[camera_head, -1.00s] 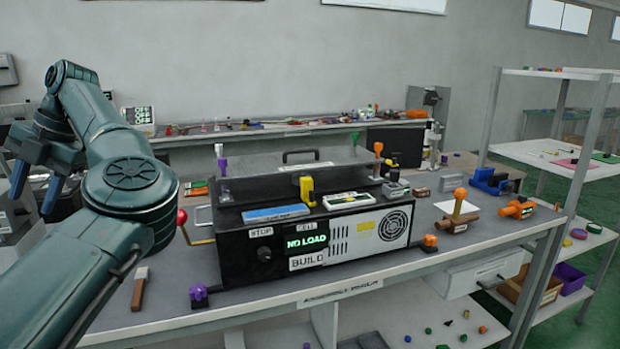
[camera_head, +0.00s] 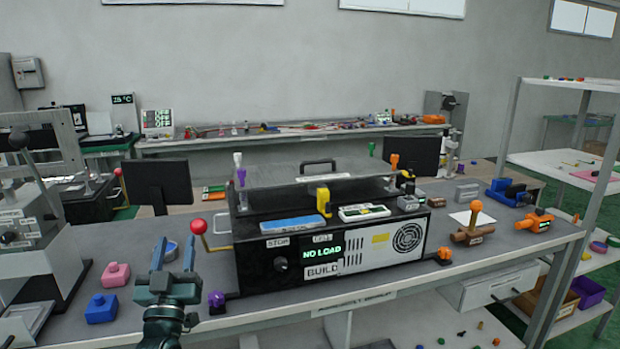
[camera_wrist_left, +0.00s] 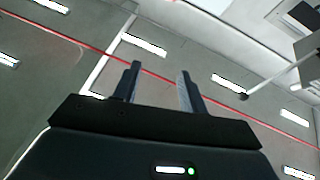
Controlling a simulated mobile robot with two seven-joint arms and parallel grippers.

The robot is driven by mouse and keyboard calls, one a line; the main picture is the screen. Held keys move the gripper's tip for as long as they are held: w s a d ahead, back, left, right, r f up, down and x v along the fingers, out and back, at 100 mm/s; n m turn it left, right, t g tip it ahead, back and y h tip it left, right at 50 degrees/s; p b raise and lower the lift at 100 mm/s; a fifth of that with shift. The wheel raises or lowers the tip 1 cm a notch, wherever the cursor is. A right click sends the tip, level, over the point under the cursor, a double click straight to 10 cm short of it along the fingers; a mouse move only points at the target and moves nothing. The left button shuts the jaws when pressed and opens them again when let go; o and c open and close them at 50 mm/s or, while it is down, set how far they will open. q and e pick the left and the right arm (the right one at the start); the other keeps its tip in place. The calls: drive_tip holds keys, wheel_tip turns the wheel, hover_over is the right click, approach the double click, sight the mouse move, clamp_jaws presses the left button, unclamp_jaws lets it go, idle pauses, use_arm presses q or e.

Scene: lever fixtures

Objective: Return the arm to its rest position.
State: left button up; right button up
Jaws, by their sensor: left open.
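My left gripper (camera_head: 174,258) is in the lower left of the head view, in front of the workbench, with its fingers pointing up. The fingers are apart and nothing is between them. In the left wrist view the two fingers (camera_wrist_left: 158,88) also stand apart, with only ceiling and lights behind them. The left forearm runs down out of the picture. My right gripper is in neither view.
A black machine (camera_head: 318,242) reading NO LOAD stands right of the gripper. A red-ball lever (camera_head: 198,226) and a purple knob (camera_head: 216,299) are close by. Pink (camera_head: 116,274) and blue (camera_head: 101,308) blocks lie left. Shelving (camera_head: 549,158) stands at right.

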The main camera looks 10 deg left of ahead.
use_arm(q)
drive_tip(key=s+d+f+m+g+h, duration=0.35)
drive_tip(key=d+f+h, duration=0.35)
drive_tip(key=d+f, duration=0.3)
drive_tip(key=s+d+f+m+g+h, duration=0.2)
drive_tip(key=s+d+f+g, duration=0.2)
drive_tip(key=s+d+f, duration=0.3)
drive_tip(key=s+d+f+m+g+h+p, duration=0.1)
drive_tip(key=s+d+f+g, duration=0.4)
drive_tip(key=s+f, duration=0.6)
drive_tip(key=s+d+m+h, duration=0.1)
drive_tip(key=s, duration=0.1)
drive_tip(key=shift+s+d+f, duration=0.3)
drive_tip(key=shift+d+f, duration=0.05)
